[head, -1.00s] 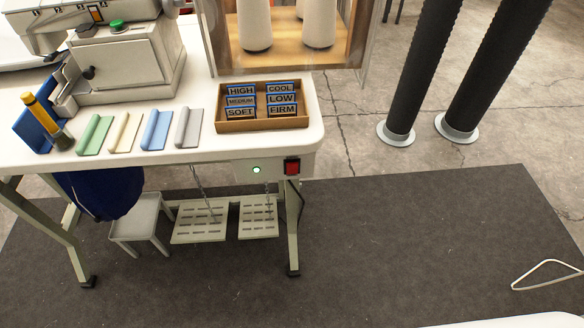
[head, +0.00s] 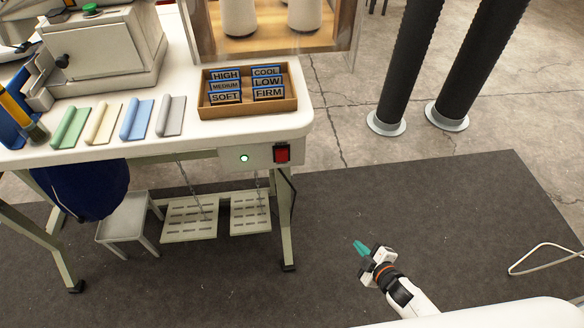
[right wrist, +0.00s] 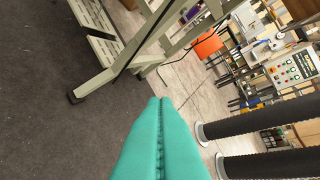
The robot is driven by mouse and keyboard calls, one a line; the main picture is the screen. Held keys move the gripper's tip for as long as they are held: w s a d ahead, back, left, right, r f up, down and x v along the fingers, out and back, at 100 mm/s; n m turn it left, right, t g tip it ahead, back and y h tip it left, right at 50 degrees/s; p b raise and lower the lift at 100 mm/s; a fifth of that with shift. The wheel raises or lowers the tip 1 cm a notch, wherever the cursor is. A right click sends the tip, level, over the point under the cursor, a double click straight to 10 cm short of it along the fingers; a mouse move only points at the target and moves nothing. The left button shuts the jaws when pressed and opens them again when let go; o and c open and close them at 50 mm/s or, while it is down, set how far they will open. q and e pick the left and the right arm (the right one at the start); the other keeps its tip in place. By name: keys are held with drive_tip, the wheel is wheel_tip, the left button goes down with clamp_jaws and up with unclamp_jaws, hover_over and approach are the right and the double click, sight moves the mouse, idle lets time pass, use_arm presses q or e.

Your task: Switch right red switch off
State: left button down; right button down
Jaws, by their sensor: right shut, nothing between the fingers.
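The red switch (head: 282,153) sits on the white panel under the right end of the table's front edge, just right of a lit green indicator (head: 244,158). My right gripper (head: 361,247) has teal fingertips and is out over the dark mat, below and to the right of the switch, clear of it. In the right wrist view its teal fingers (right wrist: 160,125) are pressed together with nothing between them. The switch is not seen in the right wrist view. My left gripper is not in view.
The white table (head: 170,150) carries a wooden box (head: 250,111) of labelled cards and several coloured rolled pieces. A table leg (head: 286,225) and foot pedals (head: 190,219) stand below. Black pipes (head: 401,70) rise at the back right. The mat (head: 430,210) is mostly clear.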

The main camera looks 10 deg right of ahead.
drive_tip(key=a+r+n+y+b, duration=0.1)
drive_tip(key=a+r+n+y, duration=0.2)
drive_tip(key=r+n, duration=0.2)
drive_tip(key=w+a+r+n+t+y+b, duration=0.1)
drive_tip(key=a+r+n+y, duration=0.3)
drive_tip(key=r, duration=0.7)
drive_tip(key=a+r+n+y+b, duration=0.1)
drive_tip(key=a+r+n+y, duration=0.2)
drive_tip(key=r, duration=0.5)
drive_tip(key=a+n, duration=0.1)
drive_tip(key=n, duration=0.1)
drive_tip(key=shift+w+r+n, duration=0.4)
drive_tip(key=shift+a, duration=0.1)
drive_tip(key=p, duration=0.2)
approach(279, 154)
drive_tip(key=s+a+x, duration=0.1)
drive_tip(key=x, duration=0.4)
drive_tip(key=shift+w+d+f, duration=0.1)
drive_tip(key=shift+w+f, duration=0.05)
drive_tip(key=shift+w, duration=0.6)
drive_tip(key=shift+w, duration=0.1)
